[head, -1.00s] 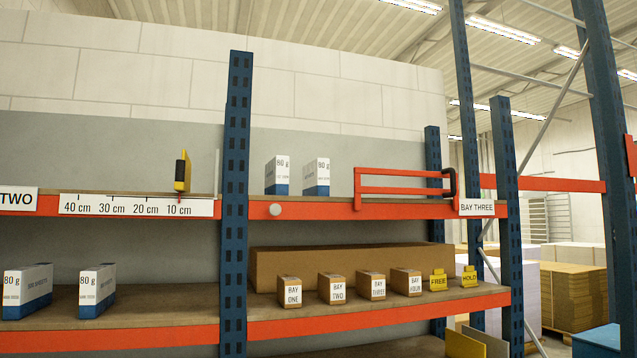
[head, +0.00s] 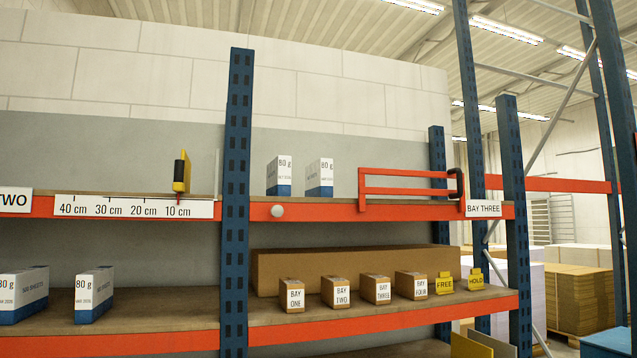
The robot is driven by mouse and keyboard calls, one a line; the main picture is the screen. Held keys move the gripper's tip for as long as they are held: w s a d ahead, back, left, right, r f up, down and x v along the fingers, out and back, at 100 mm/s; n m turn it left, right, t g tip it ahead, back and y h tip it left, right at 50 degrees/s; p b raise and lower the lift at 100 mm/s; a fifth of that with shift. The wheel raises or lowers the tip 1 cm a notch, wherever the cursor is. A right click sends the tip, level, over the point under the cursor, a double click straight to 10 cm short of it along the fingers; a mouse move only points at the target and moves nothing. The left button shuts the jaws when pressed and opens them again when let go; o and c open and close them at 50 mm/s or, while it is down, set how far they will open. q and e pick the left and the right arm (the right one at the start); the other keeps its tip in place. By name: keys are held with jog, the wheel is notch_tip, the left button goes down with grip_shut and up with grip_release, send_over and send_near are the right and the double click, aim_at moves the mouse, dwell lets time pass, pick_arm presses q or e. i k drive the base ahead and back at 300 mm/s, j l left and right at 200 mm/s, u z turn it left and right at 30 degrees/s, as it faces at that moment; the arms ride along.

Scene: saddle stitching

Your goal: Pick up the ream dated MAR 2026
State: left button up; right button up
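Two white-and-blue 80 g reams, the left one (head: 279,176) and the right one (head: 319,179), stand upright side by side on the upper shelf of bay three. Two similar reams stand on the lower left shelf: one (head: 22,296) near the left edge of the picture and one (head: 94,295) to its right. Small date lines show on their end labels; those on the lower reams seem to end in 2026, but the months are too small to read surely. Neither of my grippers is in view.
A red rail frame (head: 410,191) stands right of the upper reams. Brown boxes labelled BAY ONE (head: 292,296) to BAY FOUR line the lower shelf, with yellow FREE (head: 444,284) and HOLD tags beside them. A blue upright (head: 236,200) divides the bays.

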aim_at(320, 177)
jog(key=i+j, duration=0.15)
jog(key=i, duration=0.4)
jog(key=i+j+z, duration=0.1)
jog(key=i, duration=0.5)
jog(key=i+j, duration=0.2)
jog(key=i, duration=0.35)
